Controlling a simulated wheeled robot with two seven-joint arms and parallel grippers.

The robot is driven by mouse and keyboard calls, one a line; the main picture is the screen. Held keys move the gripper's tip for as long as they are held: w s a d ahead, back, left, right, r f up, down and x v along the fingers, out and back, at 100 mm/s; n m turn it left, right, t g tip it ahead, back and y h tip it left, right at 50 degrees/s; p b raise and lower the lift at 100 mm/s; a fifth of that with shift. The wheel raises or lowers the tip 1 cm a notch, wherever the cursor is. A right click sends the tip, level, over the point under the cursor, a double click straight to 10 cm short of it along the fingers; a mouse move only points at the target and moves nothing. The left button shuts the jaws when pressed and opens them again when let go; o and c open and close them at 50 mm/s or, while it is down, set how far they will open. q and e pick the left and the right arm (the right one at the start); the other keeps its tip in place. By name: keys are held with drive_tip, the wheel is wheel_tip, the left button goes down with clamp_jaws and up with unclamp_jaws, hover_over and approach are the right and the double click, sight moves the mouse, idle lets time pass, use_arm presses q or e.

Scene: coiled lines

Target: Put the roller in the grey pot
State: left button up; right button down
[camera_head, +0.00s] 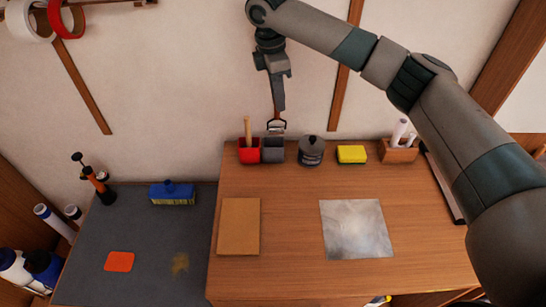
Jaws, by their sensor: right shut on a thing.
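My right gripper (279,104) hangs down at the back of the wooden worktop, shut on the roller (277,126). The roller is below the gripper, with its frame and head pointing down. In the picture the roller head is right at the upper rim of the grey pot (273,154). I cannot tell whether it is inside the pot or just above or behind it. The gripper hides most of the roller's handle. The grey pot stands at the back left of the worktop, beside a red pot (249,156). My left gripper is not in view.
A wooden stick (247,128) stands in the red pot. A dark lidded jar (311,151), a yellow sponge (351,154) and a wooden holder (398,152) stand to the right. A brown board (239,226) and a grey sheet (356,229) lie in front.

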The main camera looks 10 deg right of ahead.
drive_tip(key=s+d+r+n, duration=0.3)
drive_tip(key=s+d+r, duration=0.3)
drive_tip(key=s+d, duration=0.1)
drive_tip(key=shift+d+r+n+t+b, duration=0.3)
drive_tip(key=shift+r+n+b, duration=0.05)
drive_tip(key=shift+r+n, duration=0.05)
drive_tip(key=w+a+f+p, duration=0.1)
drive_tip(key=w+a+f, duration=0.1)
drive_tip(key=w+a+f+p, duration=0.2)
drive_tip(key=w+a, duration=0.1)
drive_tip(key=w+a+f+p, duration=0.2)
drive_tip(key=a, duration=0.1)
drive_tip(key=shift+w+f, duration=0.15)
drive_tip(key=shift+f, duration=0.05)
drive_tip(key=shift+w+a+f, duration=0.25)
drive_tip(key=shift+a+f, duration=0.05)
drive_tip(key=shift+f, duration=0.05)
